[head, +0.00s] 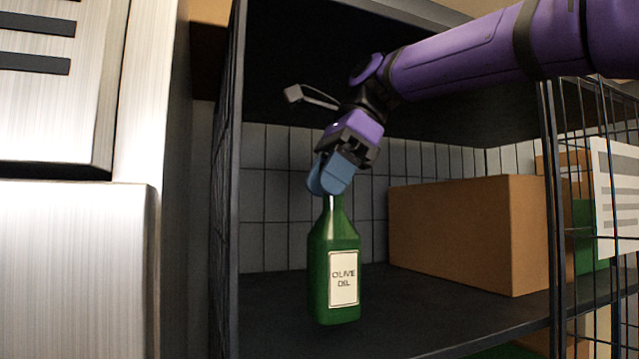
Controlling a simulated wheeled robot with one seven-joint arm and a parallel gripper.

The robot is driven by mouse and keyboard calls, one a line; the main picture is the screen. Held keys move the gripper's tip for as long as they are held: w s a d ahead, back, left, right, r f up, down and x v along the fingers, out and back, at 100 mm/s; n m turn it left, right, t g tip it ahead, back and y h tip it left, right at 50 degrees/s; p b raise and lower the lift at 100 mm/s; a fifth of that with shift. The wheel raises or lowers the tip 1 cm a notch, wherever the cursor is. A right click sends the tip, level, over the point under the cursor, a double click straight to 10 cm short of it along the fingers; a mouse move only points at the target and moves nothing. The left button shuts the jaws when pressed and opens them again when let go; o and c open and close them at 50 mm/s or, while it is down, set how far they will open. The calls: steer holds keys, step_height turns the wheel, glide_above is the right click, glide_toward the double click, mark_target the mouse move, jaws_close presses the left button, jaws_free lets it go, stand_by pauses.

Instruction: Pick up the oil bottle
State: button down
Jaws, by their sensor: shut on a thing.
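A green glass bottle (320,255) with a cream label reading "OLIVE OIL" is upright inside a dark shelf unit. My gripper (330,190) reaches in from the upper right and is shut on the bottle's neck, with its blue fingertips hiding the top of the neck. The bottle's base is close to the shelf board (290,335). I cannot tell whether the base touches the board or hangs just above it.
A brown cardboard box (465,230) stands on the shelf to the right of the bottle. A dark post and wire mesh (230,180) bound the shelf on the left, with more mesh on the right. A metal appliance (75,265) stands at far left.

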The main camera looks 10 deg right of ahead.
steer(key=s+d, duration=0.5)
steer(key=s, duration=0.9)
steer(key=shift+d, duration=0.15)
steer(key=shift+s, duration=0.1)
